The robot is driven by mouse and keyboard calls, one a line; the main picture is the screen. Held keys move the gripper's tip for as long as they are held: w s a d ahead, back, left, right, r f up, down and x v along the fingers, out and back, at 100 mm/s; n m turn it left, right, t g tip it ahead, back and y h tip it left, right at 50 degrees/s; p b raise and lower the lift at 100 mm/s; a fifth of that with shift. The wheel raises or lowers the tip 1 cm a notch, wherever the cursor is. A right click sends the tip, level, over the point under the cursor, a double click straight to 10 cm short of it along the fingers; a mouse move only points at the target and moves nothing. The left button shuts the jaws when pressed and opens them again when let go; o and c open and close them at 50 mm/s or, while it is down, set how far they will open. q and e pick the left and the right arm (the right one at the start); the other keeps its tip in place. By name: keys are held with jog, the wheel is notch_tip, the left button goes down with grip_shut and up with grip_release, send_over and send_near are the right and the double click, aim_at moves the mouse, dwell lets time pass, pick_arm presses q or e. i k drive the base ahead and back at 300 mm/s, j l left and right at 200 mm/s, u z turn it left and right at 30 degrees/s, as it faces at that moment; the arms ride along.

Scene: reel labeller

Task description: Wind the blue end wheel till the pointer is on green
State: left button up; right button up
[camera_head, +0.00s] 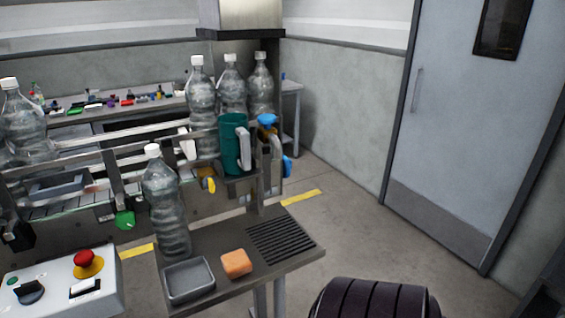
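A blue knob-like part (267,121) sits on top of a pale curved piece at the right end of the machine's rails. A second blue part (287,166) shows lower down at the same end, partly hidden behind the post. I cannot tell which of the two is the end wheel. No pointer or green mark on a scale can be made out. A green disc-like part (125,219) and a yellow part (208,184) are on the front of the machine.
A small table with a drain grille (280,239) holds a large bottle (168,210), a grey tray (188,280) and an orange sponge (236,263). A green mug (230,145) stands near the rails. A control box (60,285) is at lower left. Floor by the door (480,130) is clear.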

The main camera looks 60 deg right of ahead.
aim_at(287, 167)
jog(key=k+l+z, duration=0.15)
jog(key=l, duration=0.65)
jog(key=k+l+z, duration=0.2)
jog(key=l, duration=0.6)
jog(key=k+l+z, duration=0.15)
jog(key=l, duration=0.65)
jog(key=l+z, duration=0.15)
jog(key=l, duration=0.7)
